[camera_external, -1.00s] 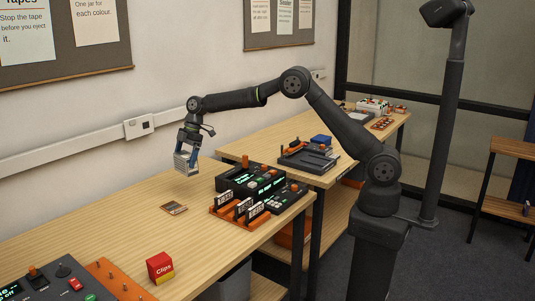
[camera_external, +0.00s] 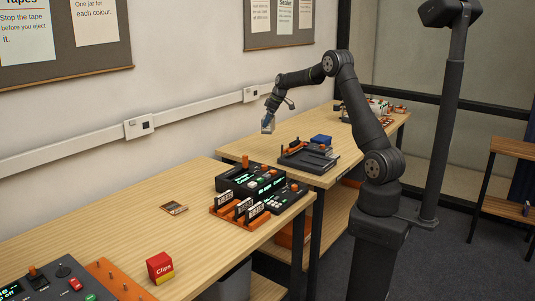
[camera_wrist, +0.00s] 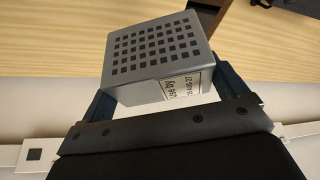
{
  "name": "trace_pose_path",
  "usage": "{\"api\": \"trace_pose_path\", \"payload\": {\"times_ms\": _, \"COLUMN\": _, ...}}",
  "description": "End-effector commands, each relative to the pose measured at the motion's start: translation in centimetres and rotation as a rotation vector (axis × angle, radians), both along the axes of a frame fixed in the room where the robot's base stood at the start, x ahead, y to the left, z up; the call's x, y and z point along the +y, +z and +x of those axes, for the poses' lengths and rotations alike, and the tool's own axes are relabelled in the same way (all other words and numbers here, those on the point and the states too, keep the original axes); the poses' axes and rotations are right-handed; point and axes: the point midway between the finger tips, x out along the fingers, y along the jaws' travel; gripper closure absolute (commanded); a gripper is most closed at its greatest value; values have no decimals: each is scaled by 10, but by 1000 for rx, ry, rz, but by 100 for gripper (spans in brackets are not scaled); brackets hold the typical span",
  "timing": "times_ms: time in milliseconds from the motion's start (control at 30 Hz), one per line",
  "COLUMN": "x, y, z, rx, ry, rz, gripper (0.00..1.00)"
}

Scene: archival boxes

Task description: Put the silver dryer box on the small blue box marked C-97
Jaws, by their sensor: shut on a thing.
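My gripper (camera_external: 270,118) is shut on the silver dryer box (camera_external: 267,127) and holds it in the air near the left part of the far table. In the wrist view the silver dryer box (camera_wrist: 157,48) sits between my two blue fingers (camera_wrist: 160,86); it has a grid of dark square holes and a white "USE BY" label. A small blue box (camera_external: 321,140) stands on the far table to the right of my gripper, behind a dark device. Any marking on it is too small to read.
A dark device with an orange knob (camera_external: 309,155) stands in front of the blue box. The near table holds a dark console (camera_external: 246,181), an orange rack of labelled cassettes (camera_external: 238,211) and a red Clips box (camera_external: 160,266). White and orange items (camera_external: 372,108) stand at the far table's back.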

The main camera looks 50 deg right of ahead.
Motion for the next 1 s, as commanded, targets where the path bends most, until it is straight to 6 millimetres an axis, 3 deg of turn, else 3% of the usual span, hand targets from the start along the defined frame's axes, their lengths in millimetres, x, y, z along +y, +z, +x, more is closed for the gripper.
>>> {"api": "trace_pose_path", "payload": {"times_ms": 33, "x": -30, "y": 3, "z": -14, "rx": -3, "ry": -57, "rz": -1, "gripper": 40}}
{"api": "trace_pose_path", "payload": {"times_ms": 200, "x": -110, "y": 7, "z": -61, "rx": -4, "ry": -232, "rz": -1, "gripper": 40}}
{"api": "trace_pose_path", "payload": {"times_ms": 500, "x": -233, "y": 13, "z": -168, "rx": -9, "ry": -542, "rz": 0, "gripper": 40}}
{"api": "trace_pose_path", "payload": {"times_ms": 633, "x": -272, "y": 15, "z": -217, "rx": -10, "ry": -661, "rz": -1, "gripper": 40}}
{"api": "trace_pose_path", "payload": {"times_ms": 800, "x": -304, "y": 18, "z": -263, "rx": -13, "ry": -769, "rz": -1, "gripper": 40}}
{"api": "trace_pose_path", "payload": {"times_ms": 900, "x": -312, "y": 18, "z": -277, "rx": -13, "ry": -802, "rz": -1, "gripper": 40}}
{"api": "trace_pose_path", "payload": {"times_ms": 1000, "x": -314, "y": 15, "z": -278, "rx": -13, "ry": -816, "rz": 0, "gripper": 40}}
